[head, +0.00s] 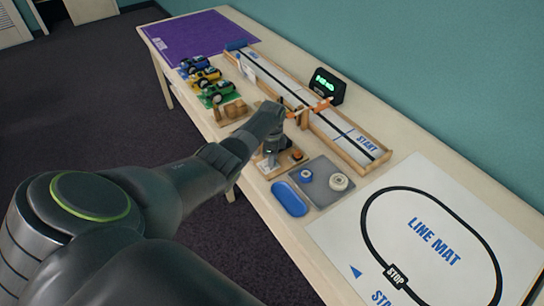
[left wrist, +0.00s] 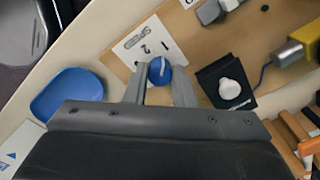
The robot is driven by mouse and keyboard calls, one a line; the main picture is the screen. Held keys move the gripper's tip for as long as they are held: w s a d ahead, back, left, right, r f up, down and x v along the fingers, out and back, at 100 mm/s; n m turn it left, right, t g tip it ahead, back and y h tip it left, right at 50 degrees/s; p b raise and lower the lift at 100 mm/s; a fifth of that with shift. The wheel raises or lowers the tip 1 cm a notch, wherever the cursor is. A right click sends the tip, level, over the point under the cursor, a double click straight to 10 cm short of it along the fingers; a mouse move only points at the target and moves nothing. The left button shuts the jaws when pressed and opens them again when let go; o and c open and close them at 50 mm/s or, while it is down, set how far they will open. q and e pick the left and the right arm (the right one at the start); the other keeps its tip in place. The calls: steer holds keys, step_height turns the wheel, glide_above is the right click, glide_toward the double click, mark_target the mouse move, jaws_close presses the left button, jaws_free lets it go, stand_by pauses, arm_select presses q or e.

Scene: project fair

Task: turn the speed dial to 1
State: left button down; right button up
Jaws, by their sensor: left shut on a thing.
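The speed dial is a round blue knob (left wrist: 160,70) with a white pointer line, in the left wrist view. It sits on a white plate (left wrist: 128,50) with dark markings, too small to read surely. The pointer line slants toward the plate's upper right. My left gripper (left wrist: 159,78) is shut on the knob, one finger on each side. In the head view my left gripper (head: 271,150) reaches down over a small wooden board (head: 268,168), and the arm hides the dial. My right gripper is not in view.
A wooden track (head: 372,157) stands behind. A black square with a white knob (left wrist: 231,93) lies beside the dial. The line mat (head: 420,205) is at right.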

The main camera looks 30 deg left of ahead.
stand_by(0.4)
arm_select(q)
steer(key=c, duration=1.2)
jaws_free()
step_height(320, 180, up, 17)
steer(key=shift+r, duration=0.2)
steer(key=shift+s, duration=0.1)
